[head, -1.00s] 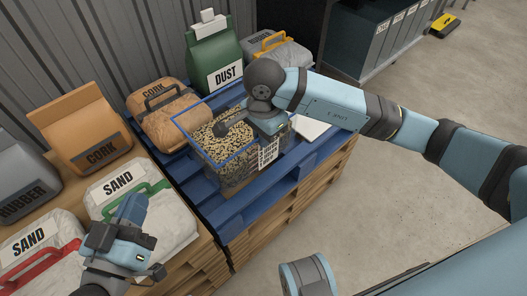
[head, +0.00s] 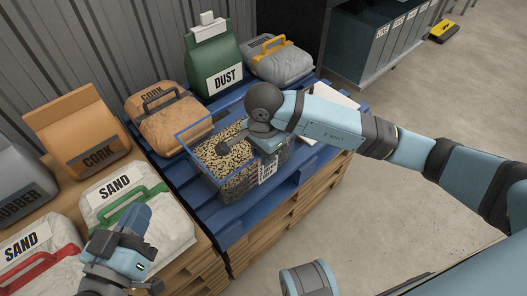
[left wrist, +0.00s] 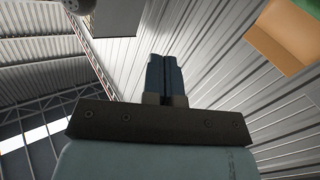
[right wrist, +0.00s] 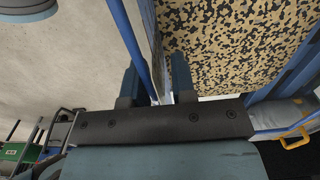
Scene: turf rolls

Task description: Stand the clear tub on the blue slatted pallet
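The clear tub (head: 240,185) has a blue rim and holds speckled tan and black granules. It stands upright over the blue slatted pallet (head: 225,229), with its base apparently on the slats. My right gripper (head: 216,146) is at the tub's rim. In the right wrist view, the fingers of this gripper (right wrist: 155,75) straddle the tub's wall, one on each side, with a visible gap between them. My left gripper (head: 135,216) is empty, beside the sand bag with the green handle. Its fingers are together in the left wrist view (left wrist: 167,75).
A cork bag (head: 170,122), a green dust bag (head: 213,60) and a grey bag with a yellow handle (head: 280,62) stand behind the tub on the pallet. Sand bags (head: 135,205) and another cork bag (head: 78,130) fill the left. Open floor lies to the right.

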